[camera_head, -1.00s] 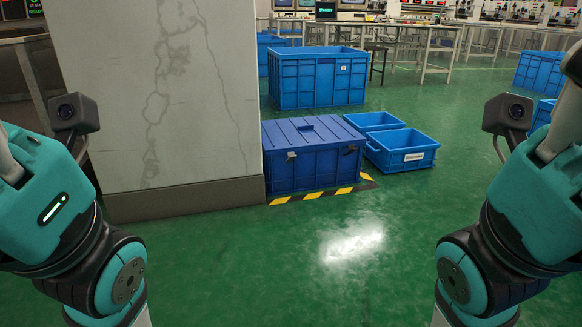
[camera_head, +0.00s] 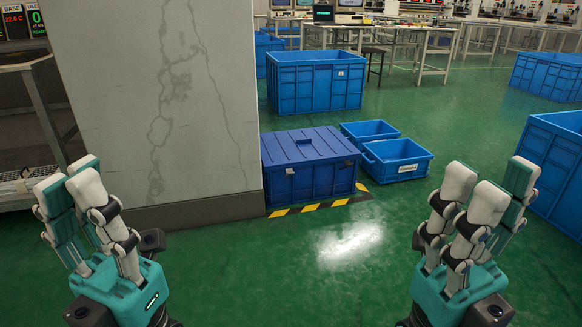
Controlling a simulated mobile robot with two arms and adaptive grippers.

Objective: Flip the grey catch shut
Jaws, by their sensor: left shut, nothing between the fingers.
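A dark blue lidded chest (camera_head: 304,185) stands on the floor beside a pillar, its lid down. Two small catches sit on its front under the lid edge: a left catch (camera_head: 290,171) and a right catch (camera_head: 349,163). Both look greyish, and they are too small to tell how each is set. My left gripper (camera_head: 70,178) is raised at the lower left, shut and empty, well apart from the chest. My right gripper (camera_head: 490,187) is raised at the lower right, also apart from the chest, with no object seen in it; its fingers overlap in the view.
The cracked pillar (camera_head: 150,100) stands directly left of the chest. Black-yellow floor tape (camera_head: 310,207) runs before it. Two small open blue bins (camera_head: 398,168) stand to its right, a large blue crate (camera_head: 315,85) behind, another (camera_head: 555,150) at far right. Green floor in front is clear.

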